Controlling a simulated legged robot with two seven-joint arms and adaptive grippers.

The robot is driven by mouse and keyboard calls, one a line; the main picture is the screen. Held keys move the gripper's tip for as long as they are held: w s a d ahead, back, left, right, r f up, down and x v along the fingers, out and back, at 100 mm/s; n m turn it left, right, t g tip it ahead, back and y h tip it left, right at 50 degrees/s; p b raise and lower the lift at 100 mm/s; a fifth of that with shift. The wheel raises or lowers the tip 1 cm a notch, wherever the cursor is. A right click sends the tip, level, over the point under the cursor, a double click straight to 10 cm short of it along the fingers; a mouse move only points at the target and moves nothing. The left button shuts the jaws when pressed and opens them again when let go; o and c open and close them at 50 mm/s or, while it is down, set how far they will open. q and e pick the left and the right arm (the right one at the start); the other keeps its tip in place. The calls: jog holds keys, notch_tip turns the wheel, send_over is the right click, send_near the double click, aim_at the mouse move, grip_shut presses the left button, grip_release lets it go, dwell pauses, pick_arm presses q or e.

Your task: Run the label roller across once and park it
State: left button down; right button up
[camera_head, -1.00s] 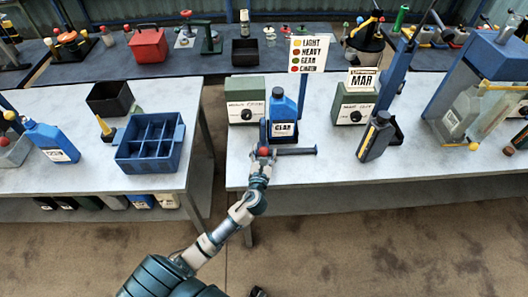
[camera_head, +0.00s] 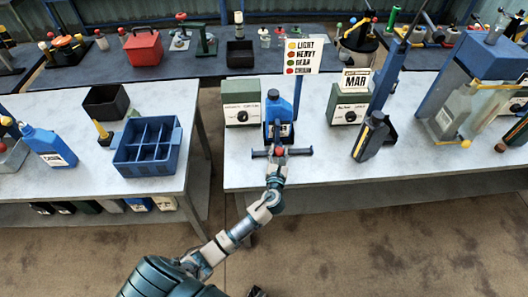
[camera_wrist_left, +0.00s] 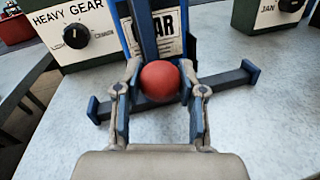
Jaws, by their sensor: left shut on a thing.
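The label roller has a red ball knob (camera_wrist_left: 160,82) in the left wrist view, in front of a dark blue cross rail (camera_wrist_left: 240,78) with raised ends. A dark blue upright bar (camera_wrist_left: 144,30) stands behind the knob, crossing a white label on a blue bottle (camera_wrist_left: 172,32). In the head view the bottle (camera_head: 279,107) stands upright on the table behind the rail (camera_head: 301,151). My left gripper (camera_head: 279,152) is shut on the red knob, one finger on each side, near the middle of the rail. The bottle's lower part is partly hidden.
Green dial boxes (camera_head: 242,115) (camera_head: 349,109) flank the bottle. A sign post (camera_head: 297,95) rises beside it. A dark grey bottle (camera_head: 371,138) stands to the right. A blue divided crate (camera_head: 148,147) sits on the left table. The tabletop's front strip (camera_head: 320,175) is clear.

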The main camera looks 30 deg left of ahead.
pick_arm(q)
jog(key=w+d, duration=0.2)
jog(key=d, duration=0.1)
jog(key=w+d, duration=0.2)
jog(key=d, duration=0.1)
jog(key=w+d, duration=0.2)
jog(key=d, duration=0.1)
jog(key=shift+d+r, duration=0.1)
jog(key=shift+d, duration=0.05)
pick_arm(e)
jog(key=shift+s+f, duration=0.15)
jog(key=shift+s, duration=0.15)
pick_arm(q)
jog(key=shift+w, duration=0.1)
jog(key=c, duration=1)
grip_release()
jog(key=o, duration=0.3)
jog(key=shift+w+d, duration=0.15)
pick_arm(e)
jog(key=shift+w+d, duration=0.1)
jog(key=shift+d, duration=0.05)
